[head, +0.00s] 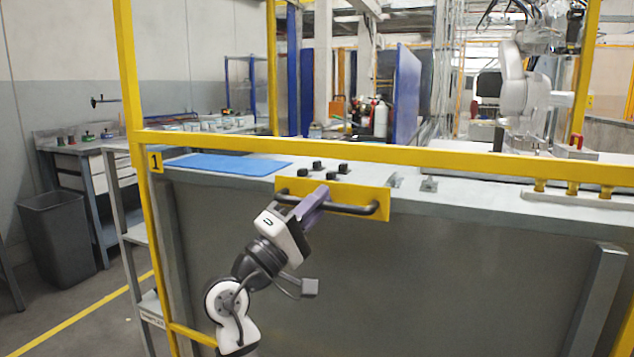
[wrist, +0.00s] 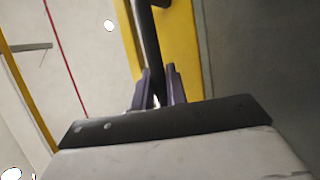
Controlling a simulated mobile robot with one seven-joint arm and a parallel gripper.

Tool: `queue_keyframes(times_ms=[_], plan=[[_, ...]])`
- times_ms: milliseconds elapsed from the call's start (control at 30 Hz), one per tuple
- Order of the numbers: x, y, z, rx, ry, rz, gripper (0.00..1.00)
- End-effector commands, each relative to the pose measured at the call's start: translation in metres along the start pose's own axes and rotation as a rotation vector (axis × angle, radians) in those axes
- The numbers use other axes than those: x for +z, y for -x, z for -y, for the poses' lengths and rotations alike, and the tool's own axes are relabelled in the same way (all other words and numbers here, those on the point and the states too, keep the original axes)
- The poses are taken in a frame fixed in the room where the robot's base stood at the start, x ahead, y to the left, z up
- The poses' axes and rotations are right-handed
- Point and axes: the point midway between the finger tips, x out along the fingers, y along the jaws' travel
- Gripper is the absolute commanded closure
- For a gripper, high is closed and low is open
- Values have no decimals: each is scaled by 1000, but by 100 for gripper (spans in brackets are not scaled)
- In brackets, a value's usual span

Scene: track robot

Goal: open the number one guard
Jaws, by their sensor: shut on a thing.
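The number one guard (head: 400,155) is a yellow frame in front of a work table, with a "1" label (head: 155,161) at its left. A yellow plate (head: 354,196) on the guard carries a dark bar handle (head: 375,208). My gripper (head: 318,196) is at the left part of this handle, shut on it. In the wrist view the purple fingers (wrist: 161,88) are on either side of the dark handle (wrist: 149,45), with the yellow plate (wrist: 185,50) behind. The fingertips' exact contact is partly hidden in the head view.
Behind the guard, the table (head: 255,181) holds a blue mat (head: 228,164) and several black knobs (head: 317,166). A white robot arm (head: 524,95) stands at the back right. A grey bin (head: 58,238) and a side bench (head: 80,147) are at the left.

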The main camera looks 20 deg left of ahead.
Motion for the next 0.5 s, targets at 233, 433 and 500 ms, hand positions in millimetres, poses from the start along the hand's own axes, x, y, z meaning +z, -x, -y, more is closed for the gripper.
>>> queue_keyframes(times_ms=[233, 433, 500], plan=[[13, 30, 49, -1, 1, 1, 100], [16, 38, 62, 0, 1, 2, 100], [17, 40, 64, 0, 1, 2, 100]])
